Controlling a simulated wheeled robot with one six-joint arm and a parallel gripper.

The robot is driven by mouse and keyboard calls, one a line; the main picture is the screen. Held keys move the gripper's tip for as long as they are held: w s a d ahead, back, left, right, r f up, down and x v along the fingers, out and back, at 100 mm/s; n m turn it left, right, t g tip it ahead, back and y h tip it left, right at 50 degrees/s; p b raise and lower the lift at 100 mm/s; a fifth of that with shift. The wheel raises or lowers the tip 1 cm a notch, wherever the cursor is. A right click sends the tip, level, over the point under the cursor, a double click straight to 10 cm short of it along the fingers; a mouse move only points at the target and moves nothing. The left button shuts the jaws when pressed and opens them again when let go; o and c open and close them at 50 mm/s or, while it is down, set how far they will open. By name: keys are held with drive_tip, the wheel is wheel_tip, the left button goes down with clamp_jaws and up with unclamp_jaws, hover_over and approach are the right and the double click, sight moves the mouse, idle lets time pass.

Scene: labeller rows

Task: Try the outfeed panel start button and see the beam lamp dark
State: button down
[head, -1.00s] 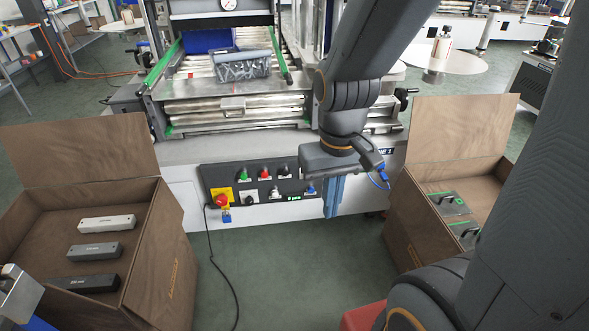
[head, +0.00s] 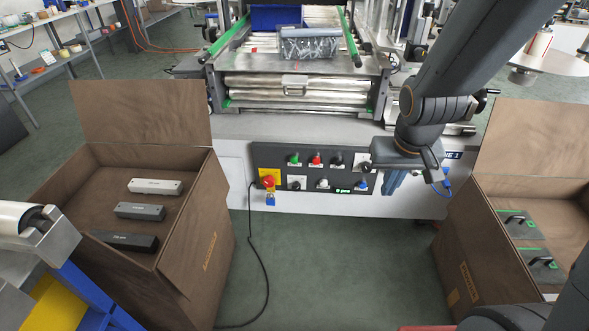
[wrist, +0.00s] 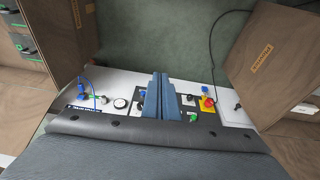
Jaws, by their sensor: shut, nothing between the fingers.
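The dark control panel (head: 309,172) is on the front of the machine in the head view. It carries a green button (head: 294,160), a red button (head: 316,160), a black knob (head: 338,160), a blue button (head: 362,184) and a small lit green display (head: 343,190). I cannot tell which item is the beam lamp. My gripper (head: 391,184) is shut and empty, pointing down at the panel's right end. In the wrist view my gripper (wrist: 159,76) covers part of the panel; the green button (wrist: 192,117) shows beside the fingers.
A yellow box with a red emergency stop (head: 268,181) and blue padlock is at the panel's left end. An open carton (head: 205,255) with several bars stands left, another carton (head: 460,270) right. Green floor (head: 330,270) is clear between them. A cable (head: 262,260) lies there.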

sight(294, 161)
drive_tip(key=w+a+f+t+y+b, duration=0.2)
drive_tip(key=w+a+f+t+b, duration=0.15)
drive_tip(key=w+f+b, duration=0.4)
drive_tip(key=w+a+f+t+y+b, duration=0.15)
drive_tip(key=w+a+f+b, duration=0.35)
drive_tip(key=w+f, duration=0.6)
drive_tip(key=w+a+f+t+y+b, duration=0.2)
drive_tip(key=w+a+f+y+b, duration=0.2)
drive_tip(key=a+f+b, duration=0.1)
drive_tip(key=w+a+f+n+t+y+b, duration=0.1)
drive_tip(key=w+a+f+y+b, duration=0.3)
drive_tip(key=a+b, duration=0.4)
drive_tip(key=shift+w+a+f+t+b, duration=0.3)
drive_tip(key=shift+w+a+f+t, duration=0.15)
drive_tip(key=shift+w, duration=0.35)
drive_tip(key=shift+d+r, duration=0.1)
drive_tip(key=w+b, duration=0.3)
drive_tip(key=w, duration=0.5)
drive_tip(key=shift+w+d, duration=0.15)
drive_tip(key=shift+w, duration=0.25)
